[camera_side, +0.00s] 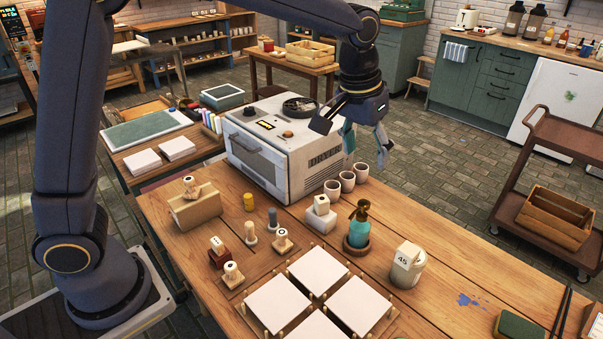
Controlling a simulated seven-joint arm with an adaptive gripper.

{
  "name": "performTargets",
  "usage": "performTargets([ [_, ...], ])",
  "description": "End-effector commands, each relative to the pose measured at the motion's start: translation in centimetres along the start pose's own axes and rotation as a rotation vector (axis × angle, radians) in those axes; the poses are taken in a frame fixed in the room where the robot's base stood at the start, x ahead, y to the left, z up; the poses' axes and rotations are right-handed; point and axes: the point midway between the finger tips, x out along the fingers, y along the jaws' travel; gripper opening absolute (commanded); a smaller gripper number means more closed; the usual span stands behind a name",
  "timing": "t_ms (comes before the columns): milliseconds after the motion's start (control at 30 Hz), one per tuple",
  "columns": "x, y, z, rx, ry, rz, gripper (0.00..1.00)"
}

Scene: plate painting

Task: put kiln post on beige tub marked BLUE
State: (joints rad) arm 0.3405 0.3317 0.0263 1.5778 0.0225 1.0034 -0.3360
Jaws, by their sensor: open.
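My gripper (368,148) hangs open and empty in the air, in front of the right side of the white dryer box and above the cups. No lettering reading BLUE is legible, so I cannot tell which container is the beige tub. A beige blocky piece (195,208) with a small knob-like piece on top stands at the table's left. A pale round container (404,273) bearing a block marked 45 stands right of the teal bottle. Small upright pieces that could include the kiln post are a yellow cylinder (249,202), a grey one (273,219) and a pale one (250,233).
The dryer box (282,150) stands at the table's back edge, beside several cups (347,181). A teal spray bottle (359,226) and white square tiles (318,270) occupy the middle. Stamps (218,246) stand at left. The wooden table's right part is mostly clear, with a blue stain.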

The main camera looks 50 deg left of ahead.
Motion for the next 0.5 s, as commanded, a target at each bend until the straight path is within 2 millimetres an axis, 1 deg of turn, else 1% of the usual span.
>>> performTargets([
  [33, -2.8, -2.2, 1.6, -0.007, 0.032, 0.007, 0.66],
  [67, -4.0, -3.5, 2.8, -0.007, 0.047, 0.009, 0.66],
  [100, -5.5, -5.0, 4.4, -0.006, 0.068, 0.01, 0.66],
  [167, -7.4, -7.1, 7.1, -0.004, 0.101, 0.01, 0.66],
  [200, -8.4, -8.3, 9.1, -0.002, 0.122, 0.008, 0.66],
  [267, -9.4, -10.0, 12.1, 0.002, 0.154, 0.003, 0.66],
  [300, -9.7, -10.9, 14.0, 0.003, 0.174, -0.002, 0.66],
  [400, -9.9, -12.6, 18.2, 0.009, 0.216, -0.016, 0.66],
  [500, -9.4, -13.6, 21.1, 0.014, 0.246, -0.03, 0.66],
])
